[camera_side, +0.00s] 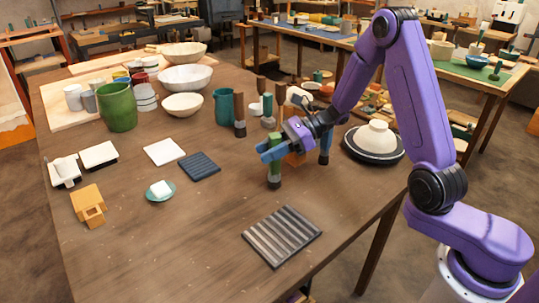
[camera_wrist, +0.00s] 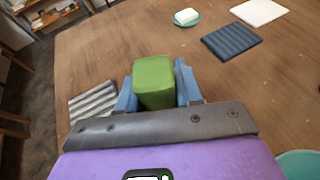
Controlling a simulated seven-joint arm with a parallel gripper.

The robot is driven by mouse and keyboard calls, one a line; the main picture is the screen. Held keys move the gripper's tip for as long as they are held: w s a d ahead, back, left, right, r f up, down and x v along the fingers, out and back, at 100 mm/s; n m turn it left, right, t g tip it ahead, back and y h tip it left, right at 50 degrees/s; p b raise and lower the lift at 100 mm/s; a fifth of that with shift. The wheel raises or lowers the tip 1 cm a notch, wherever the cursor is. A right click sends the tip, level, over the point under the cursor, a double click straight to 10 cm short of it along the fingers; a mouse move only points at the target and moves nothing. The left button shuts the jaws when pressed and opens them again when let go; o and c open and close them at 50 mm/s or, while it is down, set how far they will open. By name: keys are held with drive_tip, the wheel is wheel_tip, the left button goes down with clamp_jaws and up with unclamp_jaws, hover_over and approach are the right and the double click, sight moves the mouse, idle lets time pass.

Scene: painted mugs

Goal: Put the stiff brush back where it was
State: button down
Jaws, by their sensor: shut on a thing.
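The brush (camera_side: 274,172) has a green handle and a dark lower end, and it stands upright below my gripper. I cannot tell whether its lower end touches the table. My gripper (camera_side: 270,152) has blue fingers shut on the green handle. In the wrist view, the green handle top (camera_wrist: 153,82) sits between the two blue fingers. Other upright brush-like tools stand behind it, one dark with a brown top (camera_side: 239,115) and one blue (camera_side: 325,147) partly behind my arm. I cannot tell which spot the brush came from.
A ribbed grey rack (camera_side: 282,235) lies in front on the table. A dark ribbed pad (camera_side: 199,166), a white tile (camera_side: 164,151) and a teal dish with a white block (camera_side: 160,191) lie to the left. A teal mug (camera_side: 224,106) stands behind. A potter's wheel (camera_side: 373,143) stands right.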

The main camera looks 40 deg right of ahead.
drive_tip(key=shift+f, duration=0.95)
drive_tip(key=c, duration=0.8)
unclamp_jaws()
drive_tip(key=shift+o, duration=0.2)
drive_tip(key=shift+d+r, duration=0.15)
drive_tip(key=shift+r, duration=0.1)
drive_tip(key=v, duration=1.1)
drive_tip(key=shift+s+d, duration=0.25)
drive_tip(key=shift+d, duration=0.05)
